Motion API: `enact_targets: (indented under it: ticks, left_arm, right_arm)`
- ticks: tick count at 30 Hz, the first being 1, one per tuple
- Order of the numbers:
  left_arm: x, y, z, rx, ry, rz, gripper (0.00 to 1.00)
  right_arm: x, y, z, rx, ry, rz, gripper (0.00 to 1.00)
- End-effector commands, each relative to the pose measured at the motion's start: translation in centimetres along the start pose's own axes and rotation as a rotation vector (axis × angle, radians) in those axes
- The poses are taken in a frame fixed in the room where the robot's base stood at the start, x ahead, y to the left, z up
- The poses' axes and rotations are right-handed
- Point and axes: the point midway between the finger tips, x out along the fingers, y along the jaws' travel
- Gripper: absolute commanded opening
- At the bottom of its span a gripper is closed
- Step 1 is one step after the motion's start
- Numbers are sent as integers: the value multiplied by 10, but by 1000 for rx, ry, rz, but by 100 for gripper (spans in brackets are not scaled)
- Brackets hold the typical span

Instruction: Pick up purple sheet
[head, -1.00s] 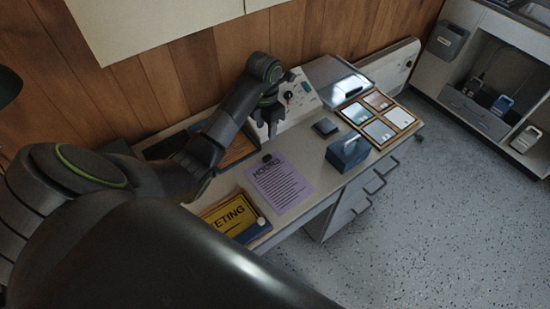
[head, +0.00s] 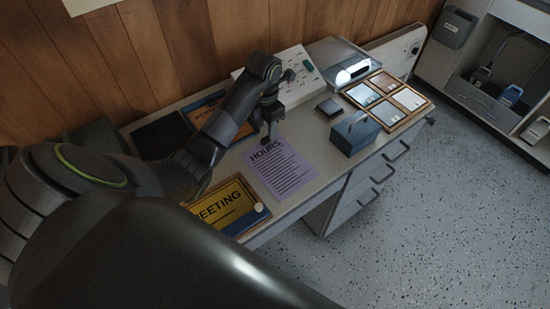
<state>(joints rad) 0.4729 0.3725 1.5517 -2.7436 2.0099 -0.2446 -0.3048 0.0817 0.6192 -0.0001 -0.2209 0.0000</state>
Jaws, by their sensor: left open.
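The purple sheet (head: 283,172) lies flat on the desk top, with the heading "HOURS" and lines of print below it. My left gripper (head: 268,138) is open and points down at the sheet's far edge, near the heading. I cannot tell whether its fingertips touch the sheet. Nothing shows between its fingers. My right gripper is not in view.
A yellow "MEETING" sign (head: 228,207) lies near the sheet's left side. To the right are a blue box (head: 354,134), a small dark block (head: 329,108) and a framed tray of cards (head: 427,117). A sloped control panel (head: 305,82) stands behind.

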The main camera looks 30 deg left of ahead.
Motion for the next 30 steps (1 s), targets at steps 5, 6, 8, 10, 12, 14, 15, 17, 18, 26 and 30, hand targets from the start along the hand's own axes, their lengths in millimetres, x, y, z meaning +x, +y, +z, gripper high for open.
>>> enact_targets:
  ticks: [5, 6, 8, 10, 12, 14, 15, 17, 18, 26, 30]
  left_arm:
    - [18, 2, 2, -1, 2, -1, 41]
    - [22, 3, 2, -1, 4, -3, 41]
    - [32, 4, 3, -1, 5, -3, 41]
    - [40, 4, 3, -1, 3, -3, 41]
    - [46, 4, 3, 0, 2, -1, 41]
    - [48, 4, 3, 1, 2, 0, 41]
    - [49, 4, 3, 1, 1, 0, 41]
    - [49, 4, 4, 1, 0, 0, 41]
    - [49, 4, 4, 1, 0, 0, 41]
    - [49, 4, 3, 1, 0, 0, 16]
    - [49, 4, 3, 0, 0, 0, 0]
  right_arm:
    - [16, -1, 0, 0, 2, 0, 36]
    - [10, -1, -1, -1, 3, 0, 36]
    - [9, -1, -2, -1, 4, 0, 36]
    - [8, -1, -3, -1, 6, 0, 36]
    - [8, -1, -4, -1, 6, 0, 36]
    - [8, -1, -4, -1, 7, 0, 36]
    - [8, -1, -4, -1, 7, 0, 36]
    - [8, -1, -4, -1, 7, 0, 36]
    - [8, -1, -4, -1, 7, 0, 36]
    - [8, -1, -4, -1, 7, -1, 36]
    - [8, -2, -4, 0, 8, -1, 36]
